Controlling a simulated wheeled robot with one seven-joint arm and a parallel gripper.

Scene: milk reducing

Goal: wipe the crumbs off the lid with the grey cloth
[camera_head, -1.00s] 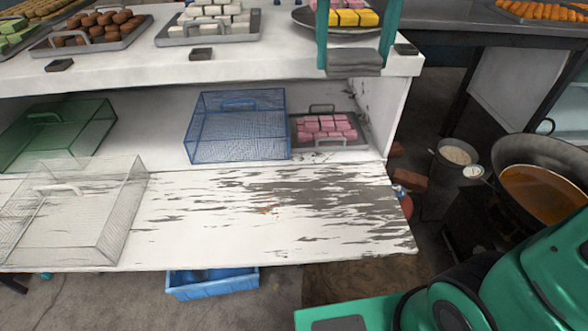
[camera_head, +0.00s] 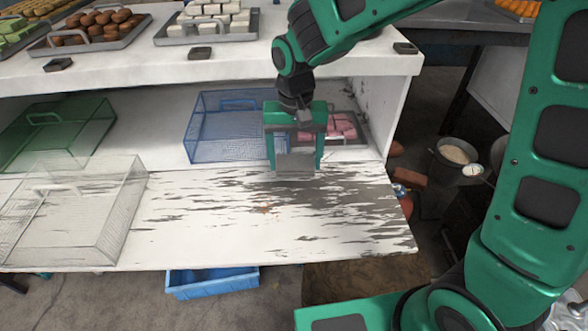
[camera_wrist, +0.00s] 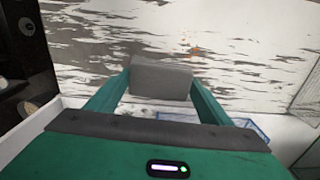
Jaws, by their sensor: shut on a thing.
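The lid (camera_head: 190,235) is a flat white board with worn, peeling paint, lying at the front of the shelf unit. A small patch of orange-brown crumbs (camera_head: 265,208) lies near its middle; the crumbs (camera_wrist: 196,50) also show in the wrist view, beyond the cloth. My gripper (camera_head: 295,158) points down over the lid's back part, shut on the folded grey cloth (camera_head: 296,166). In the wrist view the cloth (camera_wrist: 160,80) sits between both fingertips. It is behind and to the right of the crumbs in the head view. I cannot tell whether it touches the lid.
A clear mesh cover (camera_head: 75,215) stands on the lid's left part. A blue mesh basket (camera_head: 215,130) and a tray of pink blocks (camera_head: 345,128) are on the shelf behind my gripper. The upper counter (camera_head: 130,75) overhangs them. A pan of oil stood at right, now mostly hidden.

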